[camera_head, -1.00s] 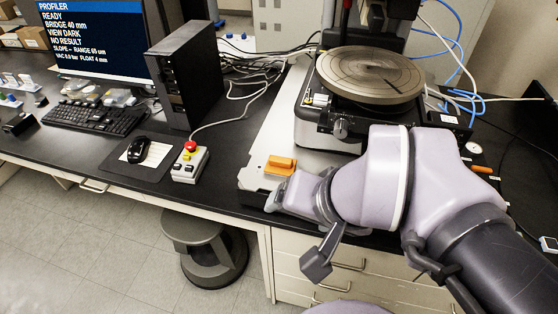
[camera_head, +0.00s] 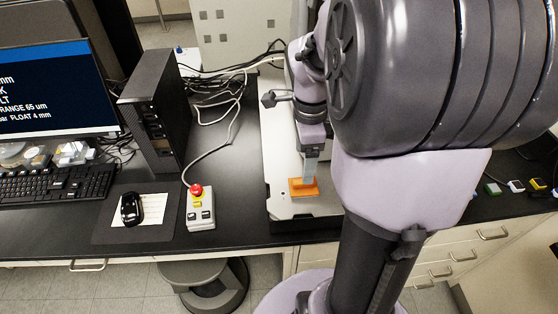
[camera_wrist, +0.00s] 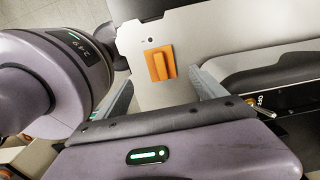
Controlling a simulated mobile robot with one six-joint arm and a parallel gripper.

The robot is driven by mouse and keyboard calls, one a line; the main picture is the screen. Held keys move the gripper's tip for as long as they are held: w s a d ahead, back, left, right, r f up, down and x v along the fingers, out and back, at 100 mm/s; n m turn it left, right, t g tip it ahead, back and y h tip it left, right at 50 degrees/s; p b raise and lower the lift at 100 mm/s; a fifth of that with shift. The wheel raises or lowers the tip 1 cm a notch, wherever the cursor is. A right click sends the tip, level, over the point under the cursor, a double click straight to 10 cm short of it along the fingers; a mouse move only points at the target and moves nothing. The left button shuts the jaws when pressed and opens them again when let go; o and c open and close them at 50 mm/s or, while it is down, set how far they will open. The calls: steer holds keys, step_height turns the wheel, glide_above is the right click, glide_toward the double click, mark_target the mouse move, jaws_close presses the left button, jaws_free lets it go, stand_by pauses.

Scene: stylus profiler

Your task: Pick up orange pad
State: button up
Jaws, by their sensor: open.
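The orange pad (camera_head: 303,187) lies on the pale base plate near the front of the bench. It has a flat base with a raised ridge on top. It also shows in the wrist view (camera_wrist: 159,64), beyond and between my fingers. My gripper (camera_head: 309,168) hangs pointing down at the pad in the head view, with one finger visible over it. In the wrist view my gripper (camera_wrist: 161,95) has its two fingers wide apart, with nothing between them. I cannot tell the exact height of the fingertips above the pad.
The pale base plate (camera_head: 284,150) is mostly clear around the pad. A control box with a red button (camera_head: 200,210), a mouse (camera_head: 131,209) and a black computer tower (camera_head: 160,110) stand to the left. My arm hides the profiler in the head view.

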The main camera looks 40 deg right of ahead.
steer(key=f+b, duration=0.1)
steer(key=f, duration=0.2)
steer(key=f+b, duration=0.1)
steer(key=f, duration=0.2)
steer(key=f+b, duration=0.1)
steer(key=f, duration=0.2)
steer(key=shift+s+d+f, duration=0.1)
steer(key=shift+d+f, duration=0.1)
steer(key=shift+d, duration=0.05)
steer(key=shift+r, duration=0.1)
steer(key=c, duration=1.6)
step_height(320, 180, up, 4)
steer(key=shift+s+r+p, duration=0.1)
steer(key=shift+p, duration=0.9)
steer(key=s, duration=0.5)
steer(key=s+p, duration=0.1)
steer(key=s, duration=1)
steer(key=shift+a+r+p, duration=0.15)
steer(key=shift+r+p, duration=0.25)
